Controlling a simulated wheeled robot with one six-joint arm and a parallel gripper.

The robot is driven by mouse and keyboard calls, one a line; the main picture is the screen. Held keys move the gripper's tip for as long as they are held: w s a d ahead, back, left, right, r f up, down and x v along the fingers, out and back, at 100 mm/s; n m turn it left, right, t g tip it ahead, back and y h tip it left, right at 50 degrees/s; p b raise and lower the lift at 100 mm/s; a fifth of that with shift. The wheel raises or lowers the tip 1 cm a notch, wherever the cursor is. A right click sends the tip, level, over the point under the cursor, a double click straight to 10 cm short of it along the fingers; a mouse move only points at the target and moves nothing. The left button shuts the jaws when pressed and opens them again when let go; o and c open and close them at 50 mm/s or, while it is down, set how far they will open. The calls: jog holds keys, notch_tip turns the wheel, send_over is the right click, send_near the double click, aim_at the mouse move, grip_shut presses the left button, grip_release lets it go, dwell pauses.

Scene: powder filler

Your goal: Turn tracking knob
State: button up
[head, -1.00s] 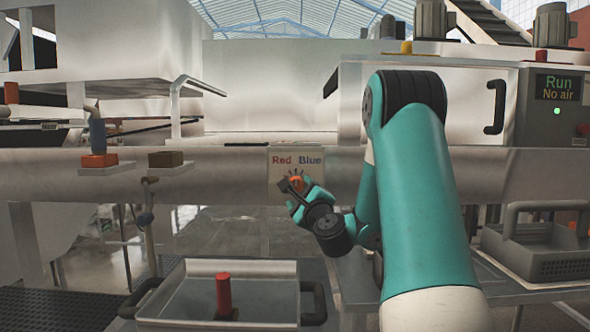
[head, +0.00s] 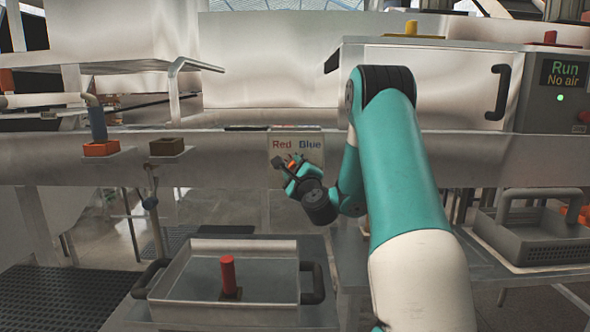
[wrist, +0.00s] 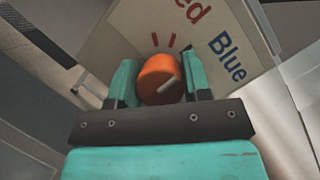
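The orange tracking knob (wrist: 160,78) sits on a pale panel marked "Red" and "Blue" (head: 296,143). In the head view my gripper (head: 292,166) covers most of the knob.
A metal tray (head: 170,292) with a red handle (head: 228,274) stands below the panel. Orange (head: 101,148) and brown blocks (head: 167,146) are on ledges to the left. A grey basket (head: 540,240) is at right. A display (head: 565,73) reads "Run No air".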

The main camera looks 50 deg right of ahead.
jog(key=shift+c, duration=1.3)
jog(key=shift+y, duration=0.3)
jog(key=n+p, duration=0.2)
jog(key=n, duration=0.1)
jog(key=n+g+y+p, duration=0.1)
jog(key=n+p, duration=0.1)
jog(key=n, duration=0.1)
jog(key=shift+r+y+p, duration=0.15)
jog(key=shift+y+p, duration=0.15)
jog(key=shift+p, duration=0.1)
jog(key=n+g+p, duration=0.1)
jog(key=n+p, duration=0.2)
jog(key=shift+y, duration=0.3)
jog(key=shift+f+n+g+p, duration=0.3)
jog(key=shift+n+g+p, duration=0.3)
jog(key=shift+n+p, duration=0.6)
